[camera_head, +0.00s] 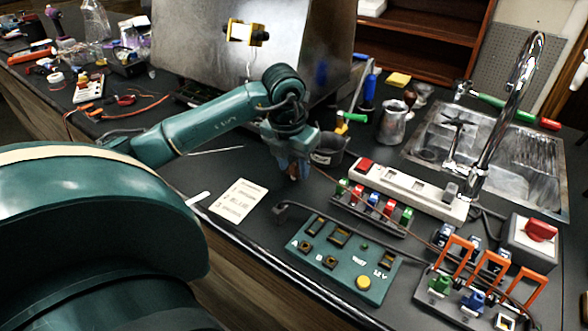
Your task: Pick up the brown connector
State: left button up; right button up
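My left gripper (296,174) points down over the bench, just left of the strip of coloured connectors (376,210). Its fingers are small, dark and reddish-brown here, and I cannot tell whether they are apart or hold anything. The strip carries red, blue and green connectors. I cannot clearly make out a brown connector; it may be hidden by the gripper or too small to tell. A thin reddish-brown cable (398,222) runs from near the strip towards the right. My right gripper is not in view.
A green panel (338,262) with a yellow button lies in front of the strip. A white power strip (408,190) with a red switch lies behind it. A paper note (238,200) is left of the gripper. A dark cup (328,150) stands close behind it. A sink (500,150) is at right.

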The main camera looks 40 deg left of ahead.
pick_arm(q)
jog(key=shift+c, duration=0.2)
grip_shut()
dwell(0.3)
